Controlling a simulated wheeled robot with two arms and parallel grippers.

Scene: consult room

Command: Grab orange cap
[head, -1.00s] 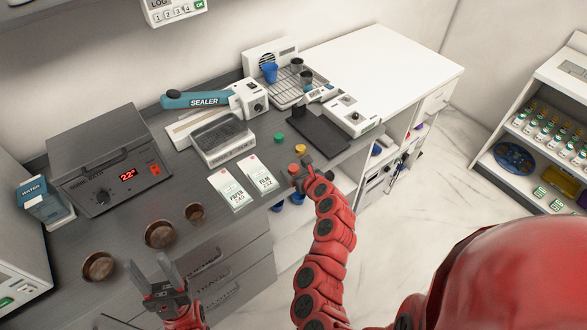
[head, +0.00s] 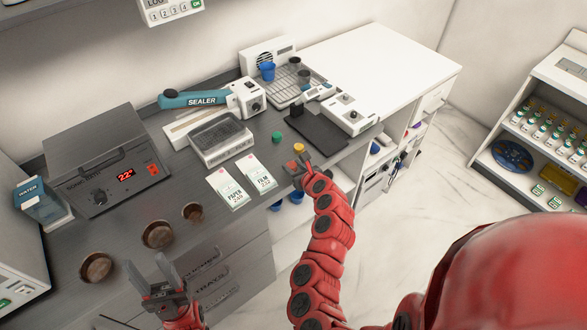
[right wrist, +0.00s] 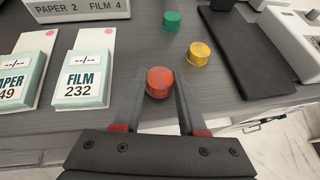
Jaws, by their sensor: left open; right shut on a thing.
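The orange cap (right wrist: 159,82) is between the fingers of my right gripper (right wrist: 156,85) in the right wrist view. The fingers are shut on its sides. In the head view my right gripper (head: 298,166) is at the front edge of the grey counter, and it mostly hides the cap. Whether the cap touches the counter is hard to tell. My left gripper (head: 163,277) is open and empty, in front of the counter's left part.
A yellow cap (right wrist: 199,54) stands just behind and right of the orange one, with a green cap (right wrist: 172,21) further back. A FILM box (right wrist: 86,75) is to the left. A dark flat mat (head: 317,128) lies to the right. A sealer (head: 205,100) stands at the back.

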